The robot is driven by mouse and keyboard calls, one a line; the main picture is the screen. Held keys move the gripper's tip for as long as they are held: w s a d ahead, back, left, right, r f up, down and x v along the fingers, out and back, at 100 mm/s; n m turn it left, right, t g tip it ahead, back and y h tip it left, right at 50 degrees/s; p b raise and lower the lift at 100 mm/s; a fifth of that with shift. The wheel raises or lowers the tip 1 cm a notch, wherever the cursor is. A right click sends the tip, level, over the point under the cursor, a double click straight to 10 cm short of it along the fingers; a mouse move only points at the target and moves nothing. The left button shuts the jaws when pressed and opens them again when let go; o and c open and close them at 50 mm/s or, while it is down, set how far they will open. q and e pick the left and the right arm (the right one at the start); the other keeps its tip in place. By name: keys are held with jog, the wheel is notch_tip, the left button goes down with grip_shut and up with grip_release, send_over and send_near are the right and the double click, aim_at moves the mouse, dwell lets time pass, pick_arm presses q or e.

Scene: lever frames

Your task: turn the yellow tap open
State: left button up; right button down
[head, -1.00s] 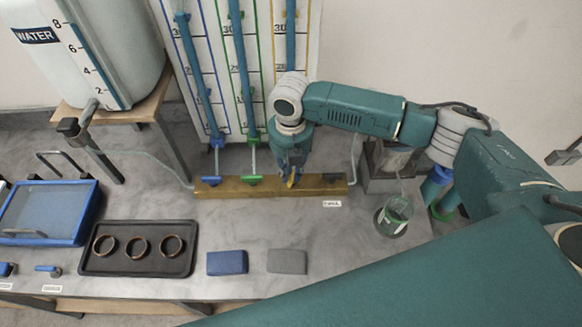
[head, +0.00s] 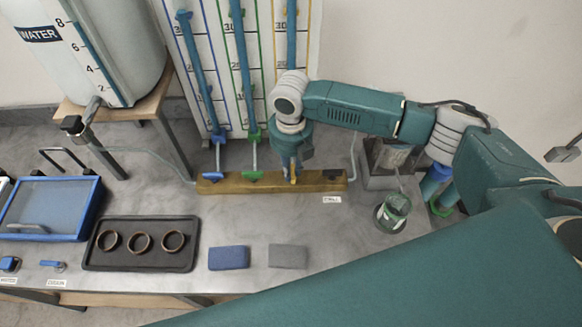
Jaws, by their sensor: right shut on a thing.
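The yellow tap (head: 293,179) sits on the brass manifold bar (head: 228,187), under the yellow-framed tube. Only a small part of its handle shows. My right gripper (head: 293,174) points down and is shut on this tap. Its fingers hide most of the handle and valve, so I cannot tell exactly how far the tap is turned. The blue tap (head: 211,176) and green tap (head: 252,175) stand to the left on the same bar, with their handles crosswise. My left gripper is not in view.
A water tank (head: 95,40) stands at the back left. A black tray (head: 140,258) with rings, a blue block (head: 229,257) and a grey block (head: 288,256) lie in front of the bar. A glass beaker (head: 393,212) stands to the right.

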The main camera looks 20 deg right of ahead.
jog(key=shift+w, duration=0.1)
jog(key=c, duration=1.6)
grip_release()
jog(key=shift+c, duration=0.2)
notch_tip(320, 180, up, 12)
